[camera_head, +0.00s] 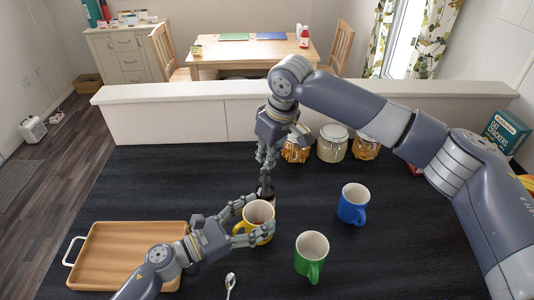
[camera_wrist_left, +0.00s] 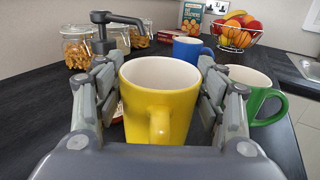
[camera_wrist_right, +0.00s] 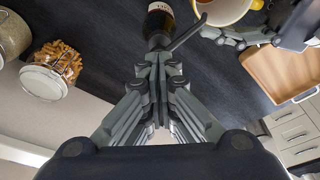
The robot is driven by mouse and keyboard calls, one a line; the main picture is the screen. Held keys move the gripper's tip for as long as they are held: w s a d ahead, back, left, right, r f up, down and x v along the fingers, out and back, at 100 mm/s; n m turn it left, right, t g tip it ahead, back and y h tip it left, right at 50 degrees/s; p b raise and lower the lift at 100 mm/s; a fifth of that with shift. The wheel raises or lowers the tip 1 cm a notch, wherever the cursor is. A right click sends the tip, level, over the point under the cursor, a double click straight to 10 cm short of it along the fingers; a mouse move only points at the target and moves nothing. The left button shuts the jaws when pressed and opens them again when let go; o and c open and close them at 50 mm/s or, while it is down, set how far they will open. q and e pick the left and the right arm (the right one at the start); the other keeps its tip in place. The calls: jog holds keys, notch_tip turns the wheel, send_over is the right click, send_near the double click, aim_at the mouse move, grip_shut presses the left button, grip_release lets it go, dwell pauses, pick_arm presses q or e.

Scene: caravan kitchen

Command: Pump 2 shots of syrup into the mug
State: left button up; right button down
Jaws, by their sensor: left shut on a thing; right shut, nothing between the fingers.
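The yellow mug (camera_head: 257,213) stands upright on the dark counter. My left gripper (camera_head: 250,226) is shut on its sides; the mug (camera_wrist_left: 158,95) fills the middle of the left wrist view, its handle toward that camera. The syrup bottle (camera_head: 266,190) stands just behind the mug, partly hidden by it and by my right gripper. Its dark pump (camera_wrist_left: 103,30) has a spout reaching toward the mug. The bottle's label shows in the right wrist view (camera_wrist_right: 159,20). My right gripper (camera_head: 267,163) is shut and empty, pointing down at the pump top; I cannot tell whether it touches.
A blue mug (camera_head: 353,203) and a green mug (camera_head: 311,257) stand to the right. A wooden tray (camera_head: 125,248) lies left, a spoon (camera_head: 230,284) in front. Glass jars (camera_head: 333,143) line the back before a white ledge (camera_head: 180,95).

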aim_at(266, 171)
jog(key=shift+f, duration=1.15)
jog(key=shift+s+f, duration=0.15)
jog(key=shift+f, duration=0.8)
jog(key=shift+r, duration=3.65)
jog(key=shift+f, duration=0.15)
pick_arm(q)
jog(key=s+a, duration=0.1)
jog(key=s, duration=0.7)
jog(key=shift+a, duration=0.3)
